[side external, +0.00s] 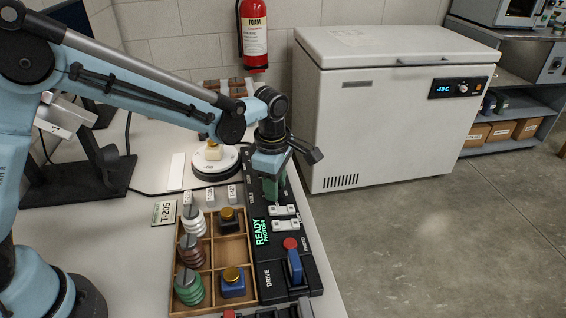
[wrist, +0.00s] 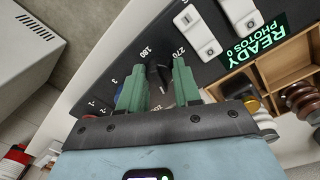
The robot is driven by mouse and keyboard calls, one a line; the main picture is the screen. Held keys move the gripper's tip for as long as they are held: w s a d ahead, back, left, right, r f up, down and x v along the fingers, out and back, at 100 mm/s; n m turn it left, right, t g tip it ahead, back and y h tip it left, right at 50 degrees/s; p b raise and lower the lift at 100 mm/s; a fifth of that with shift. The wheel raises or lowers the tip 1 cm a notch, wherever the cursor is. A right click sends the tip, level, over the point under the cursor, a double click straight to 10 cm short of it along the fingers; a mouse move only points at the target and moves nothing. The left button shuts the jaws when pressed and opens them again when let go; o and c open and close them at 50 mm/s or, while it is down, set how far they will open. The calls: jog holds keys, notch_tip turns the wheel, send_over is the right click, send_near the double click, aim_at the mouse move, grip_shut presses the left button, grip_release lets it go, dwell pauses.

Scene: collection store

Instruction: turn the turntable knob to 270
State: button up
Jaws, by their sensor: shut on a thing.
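My gripper (side external: 271,192) points down at the black control panel (side external: 252,205) beside the sample tray. Its green fingers also show in the wrist view (wrist: 159,82), closed on the black turntable knob (wrist: 158,74) from both sides. The labels 180 and 270 are printed on the panel near the knob. Which mark the knob points at cannot be made out. In the side view the fingers and wrist hide the knob. The white round turntable (side external: 216,170) stands behind, left of the gripper, with a small yellowish object (side external: 213,152) on it.
White switches (side external: 285,217), a green READY display (side external: 261,232), a red button (side external: 290,243) and a blue lever (side external: 295,266) sit on the panel. A wooden tray (side external: 212,270) holds jars and coil-like pieces. A white freezer (side external: 385,120) stands beyond the table edge.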

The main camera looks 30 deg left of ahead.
jog(key=m, duration=0.6)
jog(key=shift+m, duration=0.3)
jog(key=m, duration=0.6)
jog(key=shift+h, duration=0.3)
jog(key=m, duration=0.6)
jog(key=shift+a+m+g, duration=0.15)
jog(key=shift+m+g, duration=0.15)
jog(key=shift+m, duration=0.1)
jog(key=m, duration=1.2)
jog(key=shift+m+g, duration=0.3)
jog(key=m, duration=0.6)
jog(key=shift+w, duration=0.1)
jog(key=m, duration=0.6)
jog(key=shift+m+y, duration=0.3)
jog(key=shift+y, duration=0.1)
jog(key=m, duration=0.5)
jog(key=shift+m, duration=0.3)
